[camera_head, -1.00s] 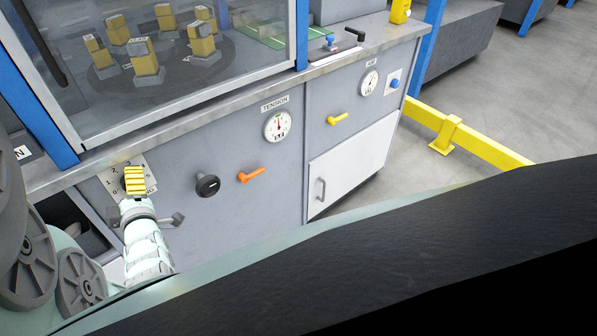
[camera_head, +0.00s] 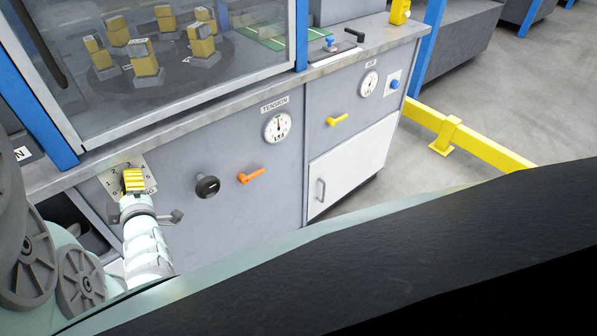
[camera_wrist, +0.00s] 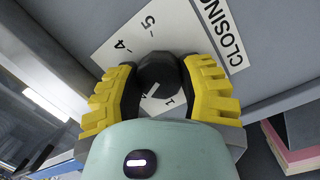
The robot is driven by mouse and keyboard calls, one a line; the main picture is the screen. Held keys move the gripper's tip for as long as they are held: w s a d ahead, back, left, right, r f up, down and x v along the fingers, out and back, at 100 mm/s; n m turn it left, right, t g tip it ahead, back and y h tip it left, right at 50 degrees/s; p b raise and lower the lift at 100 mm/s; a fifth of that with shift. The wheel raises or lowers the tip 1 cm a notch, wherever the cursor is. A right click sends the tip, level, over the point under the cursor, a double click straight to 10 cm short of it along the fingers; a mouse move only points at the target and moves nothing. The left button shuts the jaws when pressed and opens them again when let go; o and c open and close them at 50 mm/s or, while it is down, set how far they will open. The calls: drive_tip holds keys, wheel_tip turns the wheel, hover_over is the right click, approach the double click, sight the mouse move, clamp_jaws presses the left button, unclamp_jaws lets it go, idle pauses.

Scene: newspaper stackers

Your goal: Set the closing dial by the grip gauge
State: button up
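The closing dial (camera_wrist: 158,70) is a round black knob on a white numbered plate (camera_wrist: 122,32) marked CLOSING, with 5, 4 and 1 readable in the wrist view. My gripper (camera_wrist: 163,82) has its yellow fingers on both sides of the knob, seemingly touching it. A short white line shows at the knob's lower edge; the fingers and palm hide part of the scale. In the head view my gripper (camera_head: 133,181) covers the knob, and the plate (camera_head: 110,182) shows around it. I see no gauge labelled grip.
A TENSION gauge (camera_head: 277,127) and an AIR gauge (camera_head: 368,84) sit on the grey panel. A black knob (camera_head: 208,186), an orange lever (camera_head: 251,176) and a yellow lever (camera_head: 338,120) stick out. Behind glass, a turntable (camera_head: 160,83) carries several yellow-topped blocks.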

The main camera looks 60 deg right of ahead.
drive_tip(key=c, duration=0.5)
drive_tip(key=shift+m, duration=0.4)
drive_tip(key=m, duration=0.3)
drive_tip(key=shift+a+y+b, duration=0.1)
drive_tip(key=shift+y+b, duration=0.2)
drive_tip(key=shift+b, duration=0.05)
drive_tip(key=m, duration=0.3)
drive_tip(key=shift+g+b, duration=0.3)
drive_tip(key=shift+b, duration=0.05)
drive_tip(key=m+y+b, duration=0.1)
drive_tip(key=m+b, duration=0.1)
drive_tip(key=m, duration=0.3)
drive_tip(key=m+y+b, duration=0.1)
drive_tip(key=m+b, duration=0.1)
drive_tip(key=shift+m, duration=0.4)
drive_tip(key=shift+s+d+m+b, duration=0.1)
drive_tip(key=shift+d+m+b, duration=0.15)
drive_tip(key=shift+m+b, duration=0.5)
drive_tip(key=shift+r+m, duration=0.1)
drive_tip(key=shift+m, duration=0.15)
